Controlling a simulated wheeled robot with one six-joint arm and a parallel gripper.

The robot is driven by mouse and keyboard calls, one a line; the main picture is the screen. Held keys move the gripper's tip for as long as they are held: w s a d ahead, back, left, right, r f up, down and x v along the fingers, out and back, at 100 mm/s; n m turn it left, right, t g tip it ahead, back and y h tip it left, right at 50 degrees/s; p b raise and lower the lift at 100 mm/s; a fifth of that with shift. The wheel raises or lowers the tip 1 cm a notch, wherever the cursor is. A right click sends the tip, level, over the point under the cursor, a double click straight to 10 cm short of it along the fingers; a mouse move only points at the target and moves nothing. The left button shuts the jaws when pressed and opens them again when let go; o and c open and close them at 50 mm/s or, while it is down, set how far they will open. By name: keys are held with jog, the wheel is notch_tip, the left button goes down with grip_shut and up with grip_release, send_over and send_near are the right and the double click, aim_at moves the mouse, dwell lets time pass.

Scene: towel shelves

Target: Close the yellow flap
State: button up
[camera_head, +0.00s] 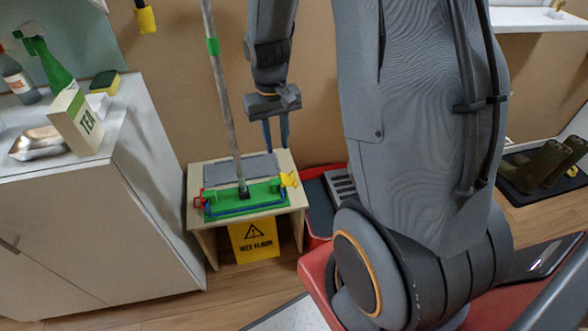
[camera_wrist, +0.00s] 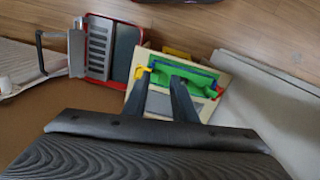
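The yellow flap (camera_head: 289,180) is at the right end of the green mop head (camera_head: 245,198) and appears to stick up from it. It also shows in the wrist view (camera_wrist: 141,74), at the left end of the green head. The head lies on a small wooden stand (camera_head: 197,233), with the mop pole (camera_head: 220,90) rising from it. My gripper (camera_head: 275,143) is above the back right of the stand, apart from the flap. Its two fingers (camera_wrist: 163,82) are spread with nothing between them, pointing toward the mop head.
A red flap (camera_head: 199,200) is at the head's other end. A yellow wet floor sign (camera_head: 254,240) is below the stand's top. A cabinet (camera_head: 80,230) stands left, and a red bucket (camera_head: 314,194) right. The upright pole stands left of my gripper.

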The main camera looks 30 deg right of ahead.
jog(key=m+b, duration=0.1)
jog(key=m, duration=0.1)
send_over(290, 177)
jog(key=s, duration=0.1)
notch_tip(290, 177, down, 16)
jog(key=shift+s+d+f, duration=0.1)
jog(key=shift+d+f, duration=0.05)
jog(key=shift+f, duration=1.15)
jog(key=shift+s+d+f, duration=0.1)
jog(key=shift+d+f, duration=0.1)
jog(key=shift+f, duration=1.05)
jog(key=shift+s+d+f, duration=0.1)
jog(key=shift+d+f, duration=0.05)
jog(key=shift+f, duration=1.15)
jog(key=shift+c, duration=0.5)
grip_shut()
